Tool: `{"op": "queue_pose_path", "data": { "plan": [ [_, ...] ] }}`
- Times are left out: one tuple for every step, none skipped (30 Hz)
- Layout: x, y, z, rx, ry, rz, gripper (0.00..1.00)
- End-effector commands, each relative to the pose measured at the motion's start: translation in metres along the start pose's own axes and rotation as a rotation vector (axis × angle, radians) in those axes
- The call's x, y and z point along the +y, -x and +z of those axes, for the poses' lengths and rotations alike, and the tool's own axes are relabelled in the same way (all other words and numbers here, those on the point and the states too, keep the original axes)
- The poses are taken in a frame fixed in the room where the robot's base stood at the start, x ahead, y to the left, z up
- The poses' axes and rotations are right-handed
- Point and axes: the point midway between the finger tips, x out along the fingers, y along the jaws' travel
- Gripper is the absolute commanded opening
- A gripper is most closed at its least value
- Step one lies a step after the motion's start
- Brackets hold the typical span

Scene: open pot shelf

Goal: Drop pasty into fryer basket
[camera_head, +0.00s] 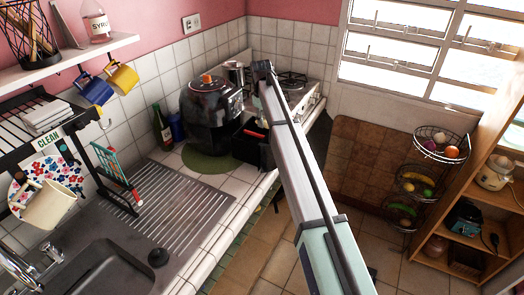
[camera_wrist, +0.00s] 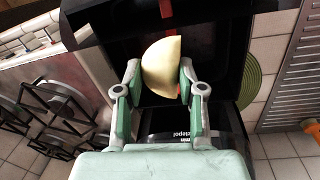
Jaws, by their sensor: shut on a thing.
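The pasty (camera_wrist: 162,68) is a pale yellow half-moon, held upright between the two fingers of my gripper (camera_wrist: 158,80) in the wrist view. The gripper is shut on it. Behind the pasty in the wrist view is the dark interior of the black fryer basket (camera_wrist: 215,60). In the head view the fryer basket (camera_head: 250,150) is pulled out from the black air fryer (camera_head: 208,112), with a red mark on its top. The fryer has an orange knob on top. My arm crosses the head view, and the pasty is not visible there.
A stove (camera_head: 297,88) with a metal pot (camera_head: 234,72) stands behind the fryer. A green round mat (camera_head: 203,160) lies under the fryer. A green bottle (camera_head: 161,128) stands to its left, and a sink (camera_head: 105,270) with a ribbed drainer is in front.

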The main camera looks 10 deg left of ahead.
Motion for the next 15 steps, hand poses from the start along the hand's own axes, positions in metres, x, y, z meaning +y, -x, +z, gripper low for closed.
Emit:
{"op": "queue_pose_path", "data": {
  "plan": [
    [0.0001,0.0003,0.0000,0.000,0.000,0.000,0.04],
    [0.0001,0.0003,0.0000,0.000,0.000,0.000,0.04],
    [0.0001,0.0004,0.0000,0.000,0.000,0.000,0.04],
    [0.0001,0.0004,0.0000,0.000,0.000,0.000,0.49],
    [0.0001,0.0004,0.0000,0.000,0.000,0.000,0.60],
    [0.0001,0.0004,0.0000,0.000,0.000,0.000,0.68],
    [0.0001,0.0004,0.0000,0.000,0.000,0.000,0.68],
    [0.0001,0.0003,0.0000,0.000,0.000,0.000,0.68],
    [0.0001,0.0003,0.0000,0.000,0.000,0.000,0.68],
    [0.0001,0.0003,0.0000,0.000,0.000,0.000,0.68],
    [0.0001,0.0003,0.0000,0.000,0.000,0.000,0.68],
    [0.0001,0.0003,0.0000,0.000,0.000,0.000,0.68],
    [0.0000,0.0002,0.0000,0.000,0.000,0.000,0.68],
    [0.0000,0.0003,0.0000,0.000,0.000,0.000,0.68],
    [0.0001,0.0008,0.0000,0.000,0.000,0.000,0.68]
  ]
}}
